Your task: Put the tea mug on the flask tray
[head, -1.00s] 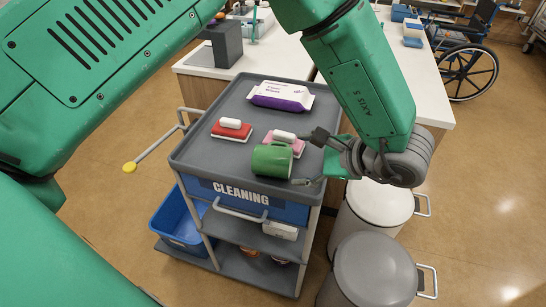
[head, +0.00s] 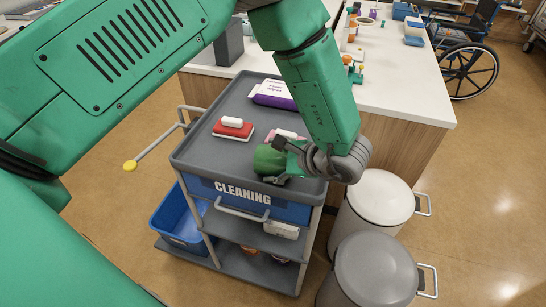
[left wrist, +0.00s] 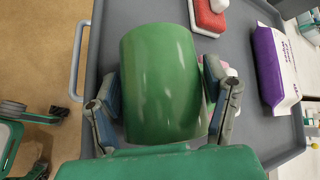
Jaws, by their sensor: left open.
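The green tea mug (head: 267,158) lies on its side on the top of the grey cleaning cart. My left gripper (head: 283,160) is at the mug and partly covers it in the head view. In the left wrist view, the mug (left wrist: 160,85) fills the space between the two fingers of my open left gripper (left wrist: 162,100), one finger on each side. Whether the fingers touch it I cannot tell. I cannot make out the flask tray in these views.
The cart top (head: 195,152) also holds a red-and-white brush (head: 233,128), a pink-and-white one (head: 288,134) beside the mug, and a purple wipes pack (head: 272,94). A white counter (head: 415,95) with small items stands behind. Two bins (head: 375,270) stand right of the cart.

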